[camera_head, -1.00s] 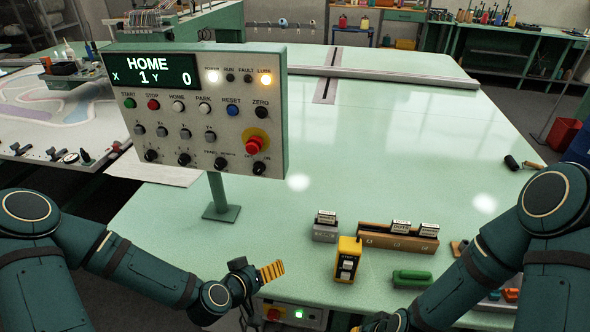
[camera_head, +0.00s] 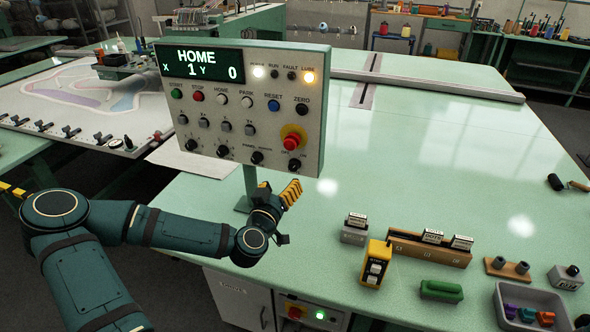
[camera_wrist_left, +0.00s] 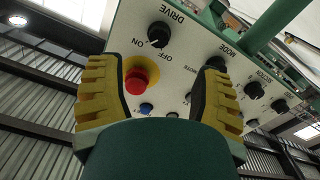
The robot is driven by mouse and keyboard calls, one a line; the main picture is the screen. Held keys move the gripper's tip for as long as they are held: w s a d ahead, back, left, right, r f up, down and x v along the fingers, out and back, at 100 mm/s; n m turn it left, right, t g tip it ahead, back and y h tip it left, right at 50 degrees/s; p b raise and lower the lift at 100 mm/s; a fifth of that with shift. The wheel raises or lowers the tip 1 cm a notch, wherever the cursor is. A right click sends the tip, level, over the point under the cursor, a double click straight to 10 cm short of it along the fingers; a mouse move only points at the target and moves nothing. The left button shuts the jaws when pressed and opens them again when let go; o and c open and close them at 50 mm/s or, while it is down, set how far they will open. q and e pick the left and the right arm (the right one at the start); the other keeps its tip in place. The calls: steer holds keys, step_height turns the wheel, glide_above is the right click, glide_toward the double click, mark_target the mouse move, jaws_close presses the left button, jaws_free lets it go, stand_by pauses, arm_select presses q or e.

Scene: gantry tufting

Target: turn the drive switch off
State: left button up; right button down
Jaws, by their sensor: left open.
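The drive switch is a black knob (camera_wrist_left: 159,34) marked DRIVE, OFF and ON in the left wrist view, where the panel appears upside down. In the head view the drive switch (camera_head: 295,165) sits at the lower right of the control panel (camera_head: 232,135), below the red stop button (camera_head: 292,142). My left gripper (camera_head: 278,190) is open and empty, just below the panel's lower right corner. In the left wrist view its yellow-padded fingers (camera_wrist_left: 160,75) stand apart, with the red button (camera_wrist_left: 139,80) showing between them. My right gripper is out of view.
Several other knobs and coloured buttons sit close by on the panel. The panel stands on a post (camera_head: 250,183) at the green table (camera_head: 430,150). A yellow pendant (camera_head: 376,265), a wooden block rack (camera_head: 430,250) and a grey tray (camera_head: 532,305) lie to the right. The middle tabletop is clear.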

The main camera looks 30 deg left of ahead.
mark_target(292, 167)
arm_select(q)
steer(key=x, duration=0.9)
steer(key=shift+w, duration=0.3)
steer(key=shift+r, duration=0.1)
jaws_close()
